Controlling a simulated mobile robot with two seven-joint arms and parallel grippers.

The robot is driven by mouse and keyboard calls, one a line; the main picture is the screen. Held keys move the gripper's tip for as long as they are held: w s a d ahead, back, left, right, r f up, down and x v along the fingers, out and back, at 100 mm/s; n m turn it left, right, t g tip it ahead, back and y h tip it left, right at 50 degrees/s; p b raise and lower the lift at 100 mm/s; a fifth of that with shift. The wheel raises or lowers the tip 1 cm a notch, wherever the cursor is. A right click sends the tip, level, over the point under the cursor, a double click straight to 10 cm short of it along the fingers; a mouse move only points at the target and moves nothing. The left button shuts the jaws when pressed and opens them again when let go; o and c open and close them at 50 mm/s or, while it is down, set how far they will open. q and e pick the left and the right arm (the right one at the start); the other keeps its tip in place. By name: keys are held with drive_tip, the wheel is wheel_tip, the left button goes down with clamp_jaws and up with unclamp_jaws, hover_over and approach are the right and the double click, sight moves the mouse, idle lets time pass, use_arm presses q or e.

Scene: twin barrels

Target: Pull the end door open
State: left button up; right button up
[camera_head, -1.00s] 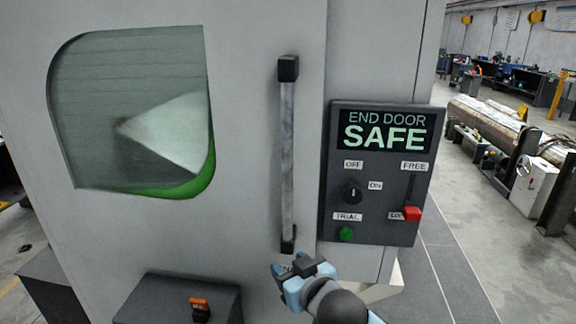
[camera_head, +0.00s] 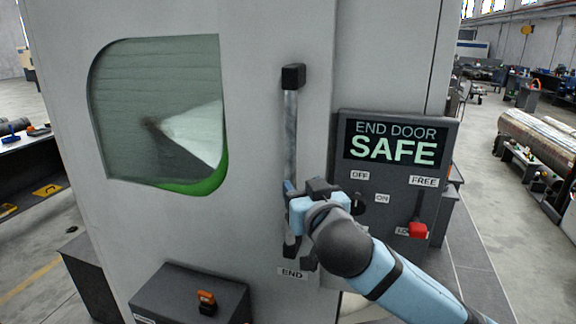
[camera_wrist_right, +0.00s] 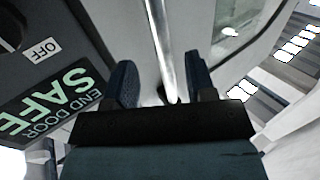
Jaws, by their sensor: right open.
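The end door (camera_head: 255,130) is a light grey panel with a dark window (camera_head: 155,110), and it looks closed. Its handle (camera_head: 290,130) is an upright metal bar with black end mounts. An END label (camera_head: 291,272) sits below it. My right gripper (camera_head: 291,194) is at the lower half of the bar and hides part of it. In the right wrist view the handle (camera_wrist_right: 160,40) runs between the two open fingers of my right gripper (camera_wrist_right: 160,78). I cannot tell whether either finger touches it. My left gripper is out of view.
A dark control panel (camera_head: 445,170) right of the handle reads END DOOR SAFE and has a red lever (camera_head: 418,230). My right arm covers its lower part. A dark box (camera_head: 180,295) with an orange switch (camera_head: 206,298) juts out below the door.

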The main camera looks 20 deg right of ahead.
sight(292, 173)
drive_tip(key=w+p, duration=0.2)
drive_tip(key=w, duration=0.7)
drive_tip(key=shift+w, duration=0.2)
drive_tip(key=shift+w+d, duration=0.1)
drive_tip(key=shift+w, duration=0.3)
clamp_jaws()
